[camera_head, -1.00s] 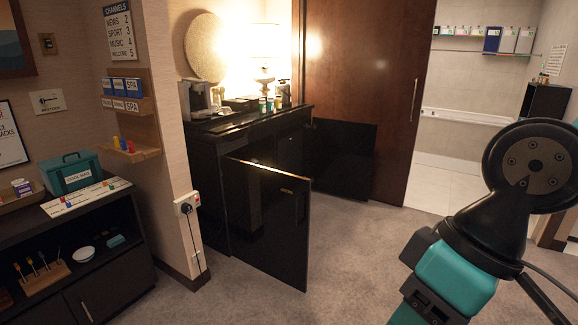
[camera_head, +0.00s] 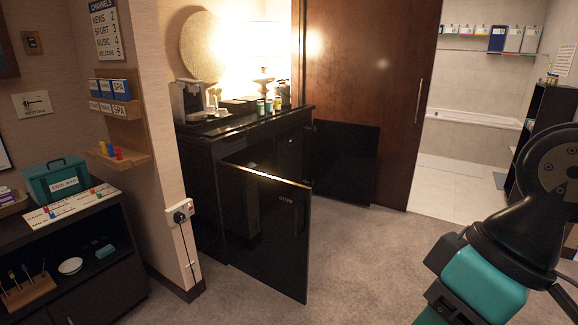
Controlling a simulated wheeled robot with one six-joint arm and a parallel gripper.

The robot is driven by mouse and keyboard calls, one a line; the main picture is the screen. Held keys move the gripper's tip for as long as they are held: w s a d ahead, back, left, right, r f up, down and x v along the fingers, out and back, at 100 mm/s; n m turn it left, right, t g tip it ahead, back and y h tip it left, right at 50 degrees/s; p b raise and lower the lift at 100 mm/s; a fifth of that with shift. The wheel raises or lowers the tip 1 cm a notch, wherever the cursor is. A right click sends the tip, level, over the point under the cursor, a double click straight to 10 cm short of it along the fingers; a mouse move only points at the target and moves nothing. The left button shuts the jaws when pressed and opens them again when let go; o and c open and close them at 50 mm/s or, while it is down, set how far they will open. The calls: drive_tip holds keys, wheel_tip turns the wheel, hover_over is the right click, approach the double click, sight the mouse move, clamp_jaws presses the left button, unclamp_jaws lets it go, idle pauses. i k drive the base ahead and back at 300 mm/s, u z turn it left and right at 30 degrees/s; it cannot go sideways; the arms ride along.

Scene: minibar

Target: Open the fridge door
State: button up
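The black minibar cabinet (camera_head: 205,165) stands against the back wall. A glossy black door (camera_head: 262,235) at its front left stands swung outward, with a small gold mark near its upper right. A second black door (camera_head: 343,165) stands open at the cabinet's right, near the brown wooden door. I cannot tell which of these is the fridge door, and the cabinet's inside is dark and mostly hidden. My arm is at the right edge, apart from both doors. My gripper is out of view.
A coffee machine (camera_head: 190,100) and a lit lamp (camera_head: 263,50) stand on the cabinet. A wall socket (camera_head: 180,213) with a plug and cord is left of the near door. A low shelf with a teal box (camera_head: 58,180) is at left. Carpet (camera_head: 350,260) in the middle is clear.

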sight(289, 149)
drive_tip(key=z, duration=0.45)
drive_tip(key=i, duration=1.95)
drive_tip(key=z, duration=0.15)
drive_tip(key=i, duration=2.1)
drive_tip(key=u, duration=0.95)
drive_tip(key=i, duration=1.25)
drive_tip(key=u, duration=0.45)
